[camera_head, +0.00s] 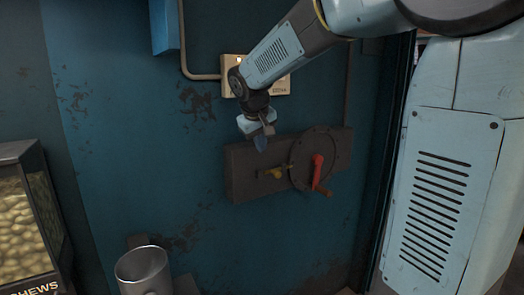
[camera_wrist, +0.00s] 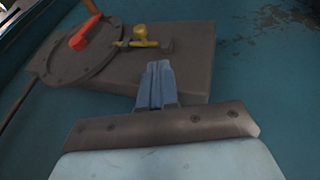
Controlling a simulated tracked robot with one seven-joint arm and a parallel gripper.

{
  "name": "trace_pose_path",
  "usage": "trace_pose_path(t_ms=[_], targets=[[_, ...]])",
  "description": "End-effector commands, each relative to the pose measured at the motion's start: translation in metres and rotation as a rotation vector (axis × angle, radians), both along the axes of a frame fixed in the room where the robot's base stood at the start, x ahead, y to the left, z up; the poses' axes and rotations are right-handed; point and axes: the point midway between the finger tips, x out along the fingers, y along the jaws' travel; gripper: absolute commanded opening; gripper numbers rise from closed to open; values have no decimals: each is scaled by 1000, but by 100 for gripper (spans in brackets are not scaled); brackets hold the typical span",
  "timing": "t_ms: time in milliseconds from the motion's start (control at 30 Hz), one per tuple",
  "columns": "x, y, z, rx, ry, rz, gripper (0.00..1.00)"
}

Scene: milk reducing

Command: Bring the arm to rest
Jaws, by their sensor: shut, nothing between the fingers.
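My arm reaches in from the upper right in the head view and bends down at its wrist. My gripper (camera_head: 260,143) hangs in front of the blue wall, just above and in front of the left part of a brown metal lock plate (camera_head: 240,177). In the wrist view my gripper (camera_wrist: 156,68) is shut and empty, its two blue fingers together. The lock plate also shows there behind the fingers (camera_wrist: 195,50). I cannot tell whether the fingertips touch the plate; they appear apart from it.
The plate carries a round disc with a red handle (camera_head: 318,172) and a yellow knob (camera_head: 276,173). A pale box (camera_head: 280,86) is on the wall behind my arm. A metal mug (camera_head: 143,270) stands at the bottom left. A dark display case (camera_head: 30,215) is at the left edge.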

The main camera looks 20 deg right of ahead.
Motion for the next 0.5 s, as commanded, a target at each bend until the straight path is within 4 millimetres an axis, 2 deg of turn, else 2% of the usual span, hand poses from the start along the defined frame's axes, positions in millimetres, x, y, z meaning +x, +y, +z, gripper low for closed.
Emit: trace_pose_path(t_ms=[367, 500], targets=[[-1, -1, 1, 0, 1, -1, 0], [-16, -5, 4, 10, -4, -13, 0]])
